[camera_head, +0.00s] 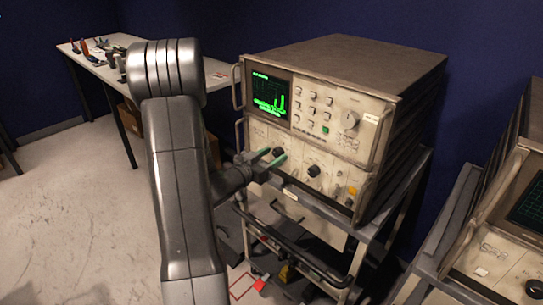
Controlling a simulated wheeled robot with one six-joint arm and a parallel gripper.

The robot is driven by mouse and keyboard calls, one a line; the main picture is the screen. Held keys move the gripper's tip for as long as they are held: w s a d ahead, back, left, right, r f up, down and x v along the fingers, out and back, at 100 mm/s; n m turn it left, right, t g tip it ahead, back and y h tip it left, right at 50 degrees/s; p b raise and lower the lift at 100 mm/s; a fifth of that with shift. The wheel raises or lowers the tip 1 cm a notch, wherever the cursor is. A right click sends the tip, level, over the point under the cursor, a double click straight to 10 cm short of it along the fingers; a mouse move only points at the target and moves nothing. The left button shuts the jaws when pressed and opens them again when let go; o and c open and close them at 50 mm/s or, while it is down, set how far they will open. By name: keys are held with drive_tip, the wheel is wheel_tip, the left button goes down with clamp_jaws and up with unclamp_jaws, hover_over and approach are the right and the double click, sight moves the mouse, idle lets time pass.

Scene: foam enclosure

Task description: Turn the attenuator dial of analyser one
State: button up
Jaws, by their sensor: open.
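A beige analyser (345,145) with a lit green trace on its screen (270,95) stands on a cart in the middle of the view. A second analyser (500,265) is cut off by the right edge. I cannot read which is analyser one or which dial is the attenuator. The middle unit's lower panel has a dark dial (314,171) and another dark dial (279,151) to its left. A large pale knob (351,120) sits upper right. My gripper (272,157), with green fingertips, is open close to the left dark dial. I cannot tell whether it touches it.
The cart (388,205) has metal rails and a lower shelf with cables and small red and yellow items. Metal handles (240,135) stick out from the analyser's front. A white table (215,76) with tools stands behind my arm. The floor at left is clear.

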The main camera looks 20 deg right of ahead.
drive_tip(key=c, duration=1)
drive_tip(key=shift+o, duration=0.2)
drive_tip(key=shift+f+b, duration=0.1)
drive_tip(key=shift+b, duration=0.4)
drive_tip(key=m+b, duration=0.3)
drive_tip(key=shift+d+f, duration=0.1)
drive_tip(key=shift+f, duration=0.05)
drive_tip(key=m+b, duration=0.3)
drive_tip(key=shift+b, duration=0.35)
drive_tip(key=shift+r+m+b, duration=0.2)
drive_tip(key=shift+m+b, duration=0.6)
drive_tip(key=shift+m, duration=0.1)
